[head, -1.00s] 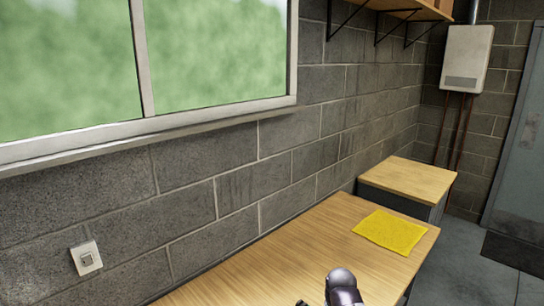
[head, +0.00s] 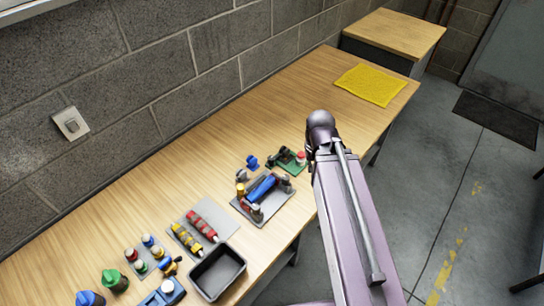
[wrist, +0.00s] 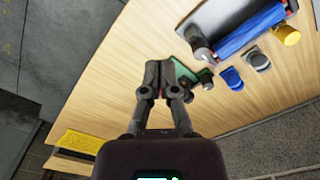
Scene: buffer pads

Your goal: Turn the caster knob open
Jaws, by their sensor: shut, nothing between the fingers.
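My gripper (wrist: 158,78) is shut and empty in the wrist view, its fingertips over the bench beside a small green plate (wrist: 182,70). In the head view my arm hides the fingers. The green plate (head: 294,165) carries dark parts and a red-and-white piece (head: 301,157). A blue knob-like piece (head: 252,161) stands to its left and also shows in the wrist view (wrist: 232,78). A grey piece (head: 241,175) stands beside it. I cannot tell which of these small parts is the caster knob, or whether it is open.
A grey plate (head: 283,207) holds a blue roller (head: 262,187). To the left are red and yellow cylinders (head: 201,224), a black tray (head: 218,271) and several capped bottles. A yellow cloth (head: 369,84) lies at the far end. The bench between it and the parts is clear.

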